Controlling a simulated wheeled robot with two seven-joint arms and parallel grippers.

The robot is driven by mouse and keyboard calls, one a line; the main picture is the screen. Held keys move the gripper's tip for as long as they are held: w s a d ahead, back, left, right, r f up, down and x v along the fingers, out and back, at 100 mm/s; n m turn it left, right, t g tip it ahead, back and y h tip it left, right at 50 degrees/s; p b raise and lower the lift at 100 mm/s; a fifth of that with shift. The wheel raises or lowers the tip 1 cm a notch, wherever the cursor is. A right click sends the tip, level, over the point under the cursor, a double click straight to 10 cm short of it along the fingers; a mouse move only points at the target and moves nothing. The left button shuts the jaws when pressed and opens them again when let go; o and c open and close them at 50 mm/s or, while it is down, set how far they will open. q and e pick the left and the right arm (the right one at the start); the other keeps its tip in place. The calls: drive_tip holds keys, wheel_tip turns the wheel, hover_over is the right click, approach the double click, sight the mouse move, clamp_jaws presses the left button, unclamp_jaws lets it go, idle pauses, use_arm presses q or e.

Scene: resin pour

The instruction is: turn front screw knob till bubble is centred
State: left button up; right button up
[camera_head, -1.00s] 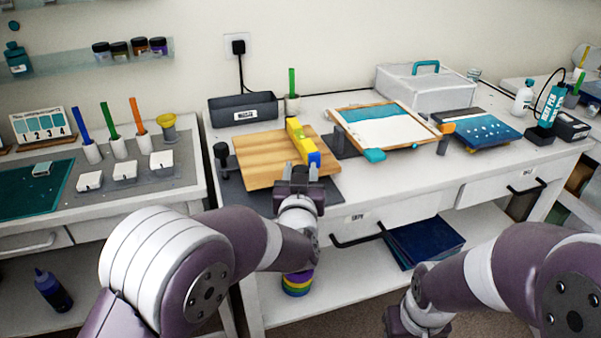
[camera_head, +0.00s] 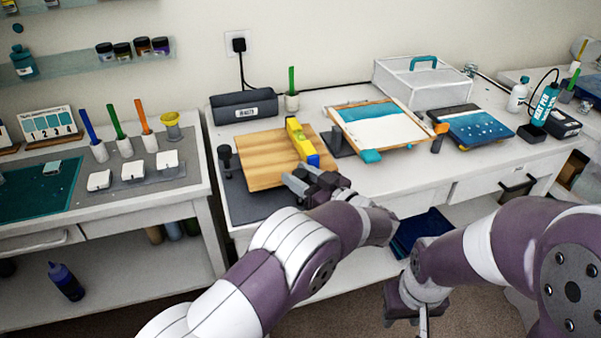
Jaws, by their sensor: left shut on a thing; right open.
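The wooden board (camera_head: 262,172) lies on a dark grey base (camera_head: 246,206) on the middle bench. A yellow spirit level (camera_head: 296,136) with a blue end lies along its right part; its bubble is too small to read. My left gripper (camera_head: 297,181) is at the board's front edge, just before the level's near end, shut on what seems to be the front screw knob, which the fingers hide. A dark knob (camera_head: 225,156) stands at the board's left side. My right gripper (camera_head: 424,322) hangs open and empty, low in front of the bench, partly cut off.
A tilted framed panel (camera_head: 385,128) stands right of the board, with a blue panel (camera_head: 475,127) beyond it. A dark bin (camera_head: 240,108) and a green-handled tool in a cup (camera_head: 292,100) stand behind. Bare bench top (camera_head: 400,180) lies right of my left gripper.

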use_arm(q)
drive_tip(key=shift+w+r+n+g+y, duration=0.1)
drive_tip(key=shift+r+n+g+y, duration=0.25)
drive_tip(key=shift+n+g+y, duration=0.3)
use_arm(e)
drive_tip(key=shift+r, duration=0.15)
use_arm(q)
drive_tip(key=o, duration=0.9)
drive_tip(key=shift+o, duration=0.2)
drive_tip(key=shift+f, duration=0.1)
drive_tip(key=shift+f, duration=0.1)
